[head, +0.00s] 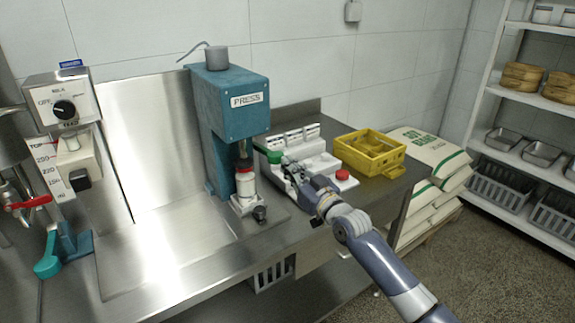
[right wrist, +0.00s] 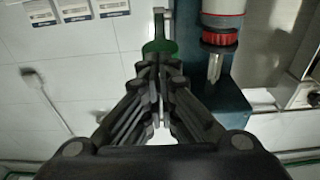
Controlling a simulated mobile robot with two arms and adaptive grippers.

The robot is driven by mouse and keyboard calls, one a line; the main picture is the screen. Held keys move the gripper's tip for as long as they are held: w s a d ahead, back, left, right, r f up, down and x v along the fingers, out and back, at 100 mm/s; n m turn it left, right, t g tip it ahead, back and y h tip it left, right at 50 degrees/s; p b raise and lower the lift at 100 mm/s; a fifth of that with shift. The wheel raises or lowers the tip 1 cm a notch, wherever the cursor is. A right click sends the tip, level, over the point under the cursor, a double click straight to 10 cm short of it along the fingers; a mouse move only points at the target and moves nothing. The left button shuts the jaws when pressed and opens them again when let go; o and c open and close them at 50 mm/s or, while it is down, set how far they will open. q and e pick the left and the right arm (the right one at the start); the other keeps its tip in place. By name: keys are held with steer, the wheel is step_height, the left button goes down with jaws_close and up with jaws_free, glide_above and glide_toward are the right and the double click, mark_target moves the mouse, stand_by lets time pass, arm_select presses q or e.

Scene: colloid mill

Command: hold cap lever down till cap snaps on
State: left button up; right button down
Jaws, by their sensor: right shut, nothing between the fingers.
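My right gripper (head: 290,166) is shut and empty, just right of the green end of a lever (head: 274,156) on the white unit. In the right wrist view the shut fingertips (right wrist: 158,75) are close to the green lever end (right wrist: 160,47); I cannot tell if they touch it. A white bottle with a red band (head: 245,187) stands upright under the blue press (head: 233,110). The bottle also shows at the top of the right wrist view (right wrist: 222,8), with a red ribbed part (right wrist: 220,38). My left gripper is not in view.
The white unit (head: 312,146) has a red button (head: 342,175) at its right. A yellow crate (head: 368,152) stands further right, beside stacked sacks (head: 425,155). A dial machine (head: 65,105) stands at the left. The steel counter (head: 165,250) is clear in front.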

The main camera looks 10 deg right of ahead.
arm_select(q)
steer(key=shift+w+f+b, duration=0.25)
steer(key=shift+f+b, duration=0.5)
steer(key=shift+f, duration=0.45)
arm_select(e)
steer(key=s+d+f, duration=0.2)
steer(key=s+f, duration=0.4)
steer(key=shift+s+d+f, duration=0.2)
steer(key=shift+f, duration=0.05)
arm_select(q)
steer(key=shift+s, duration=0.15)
